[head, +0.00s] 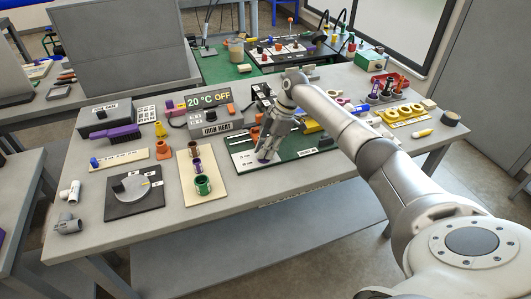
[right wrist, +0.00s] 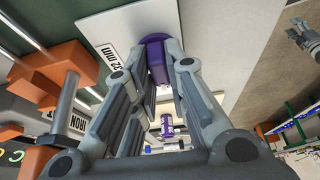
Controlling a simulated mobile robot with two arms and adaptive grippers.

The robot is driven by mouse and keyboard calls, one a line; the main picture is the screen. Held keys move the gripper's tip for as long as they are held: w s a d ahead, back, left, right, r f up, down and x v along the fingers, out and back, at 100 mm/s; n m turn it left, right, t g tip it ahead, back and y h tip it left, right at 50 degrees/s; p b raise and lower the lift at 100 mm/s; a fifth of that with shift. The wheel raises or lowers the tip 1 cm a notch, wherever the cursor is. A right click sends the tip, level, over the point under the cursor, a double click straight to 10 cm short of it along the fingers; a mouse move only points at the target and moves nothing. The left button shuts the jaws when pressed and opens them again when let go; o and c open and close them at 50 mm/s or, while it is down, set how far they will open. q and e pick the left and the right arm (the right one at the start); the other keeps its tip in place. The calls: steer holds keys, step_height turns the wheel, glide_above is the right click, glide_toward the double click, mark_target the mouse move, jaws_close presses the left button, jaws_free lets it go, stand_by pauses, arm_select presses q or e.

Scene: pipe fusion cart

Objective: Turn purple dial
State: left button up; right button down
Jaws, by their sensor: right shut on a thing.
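The purple dial (head: 264,160) sits on the dark green board (head: 301,152) near the front of the table, mostly hidden by my right gripper (head: 269,148). In the right wrist view the purple dial (right wrist: 156,60) shows a wide round base and a raised grip, beside a white label reading 32 mm. My right gripper (right wrist: 155,76) points down at it, its two fingers on either side of the raised grip and shut on it.
The iron heat box (head: 211,124) stands behind. Yellow parts (head: 402,115) lie at the right. The table's front strip is clear.

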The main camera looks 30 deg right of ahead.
stand_by(0.3)
steer(key=c, duration=1.4)
jaws_free()
steer(key=shift+c, duration=0.2)
steer(key=w+v, duration=0.1)
steer(key=v, duration=1.1)
steer(key=shift+s, duration=0.35)
steer(key=shift+s+f, duration=0.1)
